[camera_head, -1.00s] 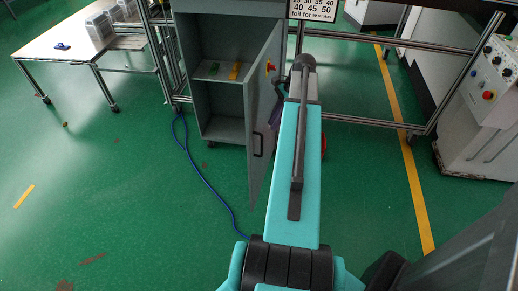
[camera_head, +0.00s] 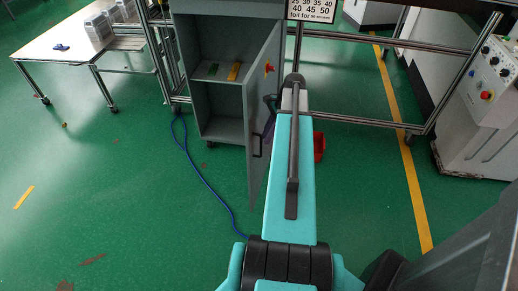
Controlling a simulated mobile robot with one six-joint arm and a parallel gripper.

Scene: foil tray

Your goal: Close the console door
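The grey console (camera_head: 222,131) stands at the upper middle with its compartment exposed. Its grey door (camera_head: 255,180) is hinged on the right and stands open, swung out toward me. The door carries a dark handle (camera_head: 257,145) low on its face and a red and yellow knob (camera_head: 269,68) higher up. My teal arm reaches forward just right of the door. Its far end is beside the door's outer side; whether it touches the door cannot be told. My gripper's fingers are hidden behind the arm and door, so their state does not show.
A green item (camera_head: 213,69) and a yellow item (camera_head: 234,71) lie on the console's shelf. A blue cable (camera_head: 195,174) runs over the green floor. A metal frame (camera_head: 372,123) stands right of the door, and a white control cabinet (camera_head: 482,125) at far right. A table (camera_head: 62,66) stands upper left.

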